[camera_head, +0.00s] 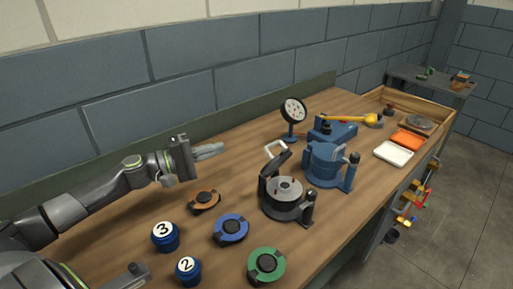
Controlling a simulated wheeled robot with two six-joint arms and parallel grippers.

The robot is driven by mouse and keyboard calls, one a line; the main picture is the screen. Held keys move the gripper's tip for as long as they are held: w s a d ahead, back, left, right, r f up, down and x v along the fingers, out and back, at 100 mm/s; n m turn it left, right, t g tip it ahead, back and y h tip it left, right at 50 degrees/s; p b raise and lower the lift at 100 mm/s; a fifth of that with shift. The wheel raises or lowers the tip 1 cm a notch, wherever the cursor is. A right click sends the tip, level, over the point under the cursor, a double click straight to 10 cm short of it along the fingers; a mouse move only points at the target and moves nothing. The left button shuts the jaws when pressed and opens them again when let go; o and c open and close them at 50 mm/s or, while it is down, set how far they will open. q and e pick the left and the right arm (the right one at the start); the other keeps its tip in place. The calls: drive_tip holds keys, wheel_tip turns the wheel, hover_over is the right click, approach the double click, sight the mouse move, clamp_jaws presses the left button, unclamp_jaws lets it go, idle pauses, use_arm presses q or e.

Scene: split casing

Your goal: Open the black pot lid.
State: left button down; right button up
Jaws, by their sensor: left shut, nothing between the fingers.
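The black pot (284,208) stands on the wooden bench, right of centre. Its inside is exposed, with a light round part in the middle. Its dark lid (272,165) is tilted up at the back left of the rim, with a pale loop handle (276,149) at its top. My left gripper (221,150) is shut and empty. It hovers to the left of the raised lid, apart from it, with its fingers pointing right. I cannot make out my right gripper.
A blue pot (323,170) stands right of the black one, with a dial gauge (293,112) behind. White (393,153) and orange trays (409,140) lie far right.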

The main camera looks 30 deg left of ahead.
sight(272, 158)
use_arm(q)
drive_tip(key=w+d+p, duration=0.7)
drive_tip(key=d, duration=0.2)
drive_tip(key=shift+r, duration=0.2)
idle(0.7)
drive_tip(key=shift+d, duration=0.1)
